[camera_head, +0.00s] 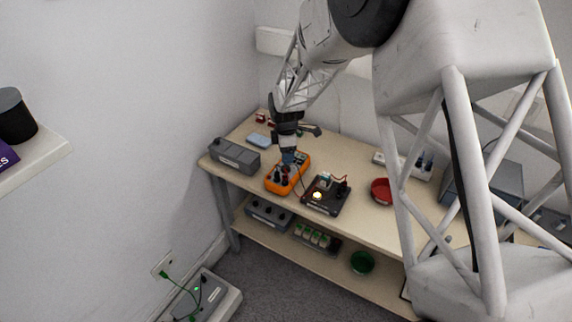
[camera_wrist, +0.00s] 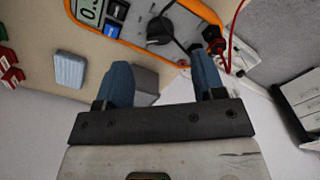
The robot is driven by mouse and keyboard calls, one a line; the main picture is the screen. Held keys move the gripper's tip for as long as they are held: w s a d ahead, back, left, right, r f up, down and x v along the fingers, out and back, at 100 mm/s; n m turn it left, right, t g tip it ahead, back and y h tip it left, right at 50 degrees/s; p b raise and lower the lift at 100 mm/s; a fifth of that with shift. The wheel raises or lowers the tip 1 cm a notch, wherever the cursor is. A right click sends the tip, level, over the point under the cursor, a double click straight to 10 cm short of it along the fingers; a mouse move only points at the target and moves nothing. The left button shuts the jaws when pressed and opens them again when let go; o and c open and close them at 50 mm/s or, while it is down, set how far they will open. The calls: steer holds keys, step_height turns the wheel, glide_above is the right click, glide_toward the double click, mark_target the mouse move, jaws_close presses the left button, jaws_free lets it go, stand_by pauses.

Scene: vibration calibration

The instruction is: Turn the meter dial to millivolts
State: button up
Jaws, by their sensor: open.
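The orange meter (camera_head: 272,184) lies on the upper shelf of the bench, left of centre in the head view. I cannot read the dial's setting.
A grey box (camera_head: 234,157) stands left of the meter. A black device (camera_head: 325,198) with leads and a red bowl (camera_head: 381,191) are to its right. Black and red plugs (camera_wrist: 213,38) sit beside the right finger. A light blue block (camera_wrist: 70,69) lies left.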

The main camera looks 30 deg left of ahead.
mark_target(286, 167)
steer(key=shift+f, duration=3)
steer(key=c, duration=0.9)
steer(key=shift+m, duration=0.4)
steer(key=m, duration=0.3)
steer(key=shift+m, duration=2)
